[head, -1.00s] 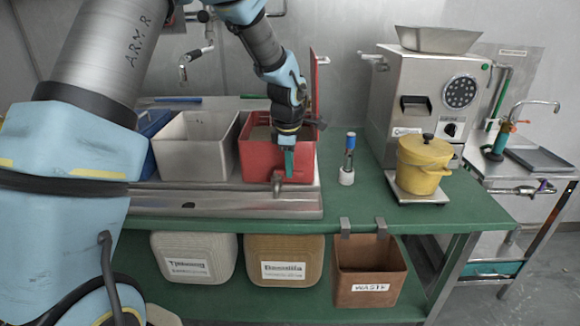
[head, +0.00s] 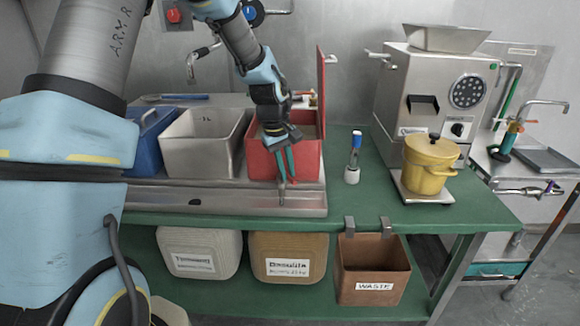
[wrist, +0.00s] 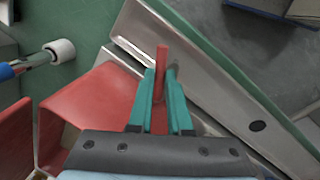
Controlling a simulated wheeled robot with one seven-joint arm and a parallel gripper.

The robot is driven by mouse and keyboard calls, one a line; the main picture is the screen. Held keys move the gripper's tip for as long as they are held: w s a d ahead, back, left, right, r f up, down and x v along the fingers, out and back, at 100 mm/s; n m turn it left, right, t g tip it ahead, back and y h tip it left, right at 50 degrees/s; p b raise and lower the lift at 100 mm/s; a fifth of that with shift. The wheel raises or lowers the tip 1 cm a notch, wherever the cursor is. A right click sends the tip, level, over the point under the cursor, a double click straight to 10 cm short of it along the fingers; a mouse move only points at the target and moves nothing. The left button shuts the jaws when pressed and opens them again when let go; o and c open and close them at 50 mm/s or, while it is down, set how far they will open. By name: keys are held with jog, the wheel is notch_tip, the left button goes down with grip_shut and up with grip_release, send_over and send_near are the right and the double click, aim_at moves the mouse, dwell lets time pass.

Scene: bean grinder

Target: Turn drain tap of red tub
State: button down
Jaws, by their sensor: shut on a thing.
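The red tub (head: 262,163) stands at the right end of the metal tray, its red lid (head: 321,90) raised upright on its right side. My gripper (head: 284,178) points down in front of the tub's front wall, at tap height. In the wrist view, the teal fingers of my gripper (wrist: 161,72) are closed around the red handle (wrist: 162,57) of the drain tap, whose end sticks out between the fingertips. The tap's body is mostly hidden by the fingers. The tub's red wall (wrist: 95,102) is close beside the fingers.
The steel tray (head: 240,203) edges the green bench (head: 350,207). A blue-and-white brush (head: 353,165) stands right of the tub. A brown waste bin (head: 372,268) hangs below.

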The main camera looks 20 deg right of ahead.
jog(key=m, duration=0.1)
jog(key=a+m, duration=0.1)
jog(key=m, duration=0.1)
jog(key=shift+w+a+r+m+g+p, duration=0.1)
jog(key=shift+w+m+g+p, duration=0.05)
jog(key=shift+m+g+p, duration=0.2)
jog(key=shift+w+a+m+p, duration=0.1)
jog(key=shift+a+m+p, duration=0.1)
jog(key=shift+m, duration=0.45)
jog(key=shift+w+a+m+p, duration=0.1)
jog(key=shift+a+m+p, duration=0.1)
jog(key=shift+m, duration=0.4)
jog(key=shift+g, duration=0.25)
jog(key=c, duration=0.8)
grip_release()
jog(key=shift+c, duration=0.2)
jog(key=s+b+v, duration=0.1)
jog(key=b+v, duration=0.1)
jog(key=v, duration=0.8)
jog(key=shift+w+r, duration=0.3)
jog(key=shift+w, duration=0.2)
